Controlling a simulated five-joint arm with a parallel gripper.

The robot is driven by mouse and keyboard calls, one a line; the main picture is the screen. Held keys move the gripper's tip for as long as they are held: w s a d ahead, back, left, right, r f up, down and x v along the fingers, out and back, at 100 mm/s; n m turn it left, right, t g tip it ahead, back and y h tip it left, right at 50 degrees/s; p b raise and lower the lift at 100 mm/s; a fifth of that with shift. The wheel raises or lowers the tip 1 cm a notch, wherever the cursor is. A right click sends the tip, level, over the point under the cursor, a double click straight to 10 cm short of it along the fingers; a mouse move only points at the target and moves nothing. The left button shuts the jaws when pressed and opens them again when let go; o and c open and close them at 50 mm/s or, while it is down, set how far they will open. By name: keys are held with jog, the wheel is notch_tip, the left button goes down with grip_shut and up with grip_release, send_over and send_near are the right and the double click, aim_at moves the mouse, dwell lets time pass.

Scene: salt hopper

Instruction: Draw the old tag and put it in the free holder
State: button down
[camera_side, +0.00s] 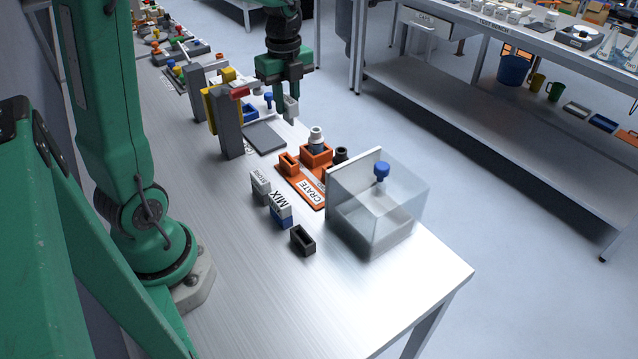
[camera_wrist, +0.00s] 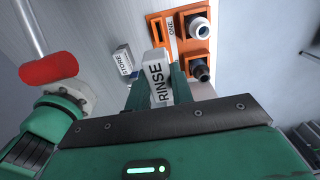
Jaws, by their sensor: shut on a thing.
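My gripper (camera_side: 287,106) is shut on a white tag lettered RINSE, held above the far part of the bench in the side view. The RINSE tag (camera_wrist: 158,82) stands between the fingers in the wrist view. A small black holder (camera_side: 302,240) sits empty near the bench's front. Beside it a white tag lettered MIX (camera_side: 281,200) stands in a blue holder (camera_side: 281,219).
Grey posts (camera_side: 229,125) with yellow and red parts stand left of my gripper. Bare bench lies in front.

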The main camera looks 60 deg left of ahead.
jog(key=s+d, duration=0.5)
jog(key=d, duration=0.5)
jog(key=s+d, duration=0.5)
jog(key=d, duration=0.5)
jog(key=shift+f, duration=2.6)
jog(key=shift+f, duration=0.1)
jog(key=shift+f, duration=2.75)
jog(key=shift+f, duration=1.95)
jog(key=c, duration=1.1)
grip_release()
jog(key=shift+c, duration=0.2)
